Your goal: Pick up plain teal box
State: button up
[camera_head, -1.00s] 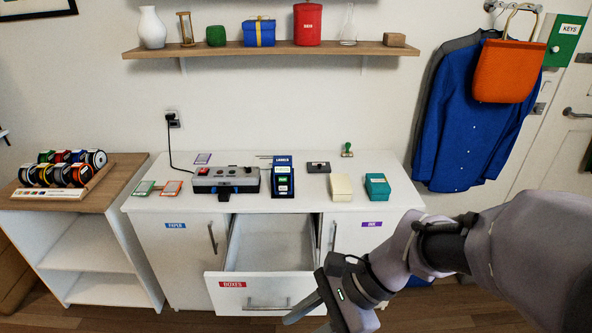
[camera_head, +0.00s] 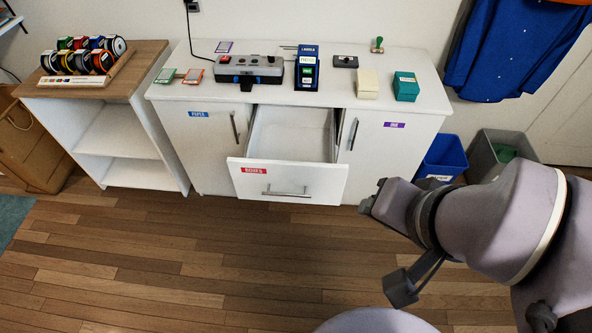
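A teal box (camera_head: 405,87) stands on the right part of the white cabinet top (camera_head: 430,93), right of a cream box (camera_head: 367,84). It has a small pale mark on its upper face. My gripper (camera_head: 402,288) is low over the floor, in front of the cabinet and well apart from the box.
An open, empty-looking drawer (camera_head: 285,181) labelled BOXES juts out from the cabinet. A label holder (camera_head: 307,68), a grey device (camera_head: 250,70) and a small black box (camera_head: 345,61) stand on the top. Blue (camera_head: 443,158) and grey bins (camera_head: 482,152) stand right. The wooden floor in front is clear.

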aim_at(405, 91)
jog(key=i+l+u, duration=0.15)
jog(key=i+l, duration=0.3)
jog(key=i+l+u, duration=0.15)
jog(key=i+l, duration=0.35)
jog(key=i+l+u, duration=0.15)
jog(key=i+l, duration=0.3)
jog(key=i+l+u, duration=0.2)
jog(key=i+l, duration=0.2)
jog(key=l, duration=0.3)
